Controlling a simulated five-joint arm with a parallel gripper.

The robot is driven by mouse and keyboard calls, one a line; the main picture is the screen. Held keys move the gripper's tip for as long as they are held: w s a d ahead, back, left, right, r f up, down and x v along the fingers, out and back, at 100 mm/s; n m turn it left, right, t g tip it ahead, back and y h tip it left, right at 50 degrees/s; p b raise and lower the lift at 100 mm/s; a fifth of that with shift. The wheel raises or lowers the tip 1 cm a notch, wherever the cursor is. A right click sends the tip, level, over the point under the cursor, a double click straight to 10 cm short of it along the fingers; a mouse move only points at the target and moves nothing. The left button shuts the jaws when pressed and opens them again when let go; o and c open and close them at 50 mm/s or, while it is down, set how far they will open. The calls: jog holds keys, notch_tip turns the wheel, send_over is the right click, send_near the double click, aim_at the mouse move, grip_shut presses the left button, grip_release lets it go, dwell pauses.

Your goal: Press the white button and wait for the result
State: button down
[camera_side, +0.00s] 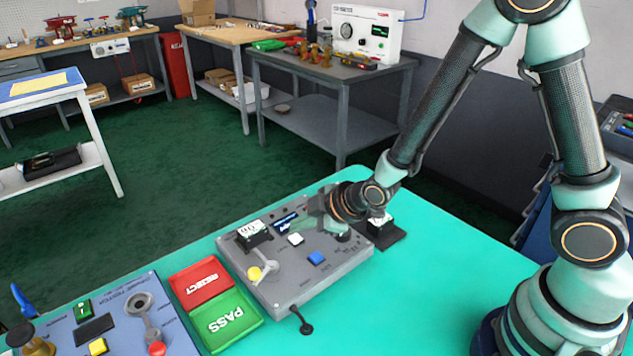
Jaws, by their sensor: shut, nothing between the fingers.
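The white button (295,239) is on top of the grey control box (283,289), left of a blue button (316,258). My gripper (314,222) reaches over the box from the right, above and a little to the right of the white button. Its fingers look blurred or see-through and are shut with nothing in them. It appears apart from the button, though the exact gap is hard to judge. A small dark display (285,222) sits behind the white button. Part of the box top under my gripper is hidden.
A yellow-knobbed lever (256,273) and a white-faced gauge (252,233) are on the box's left. Red REJECT (201,281) and green PASS (226,320) trays lie left of it. A blue-grey panel (175,338) stands farther left. The green mat (430,290) is clear at front right.

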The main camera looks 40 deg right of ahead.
aim_at(301, 239)
jog(key=shift+f, duration=0.1)
jog(key=shift+d+f, duration=0.1)
jog(key=shift+f, duration=0.2)
jog(key=shift+f, duration=0.45)
dwell(0.8)
jog(key=shift+r, duration=0.85)
jog(key=shift+r, duration=2.55)
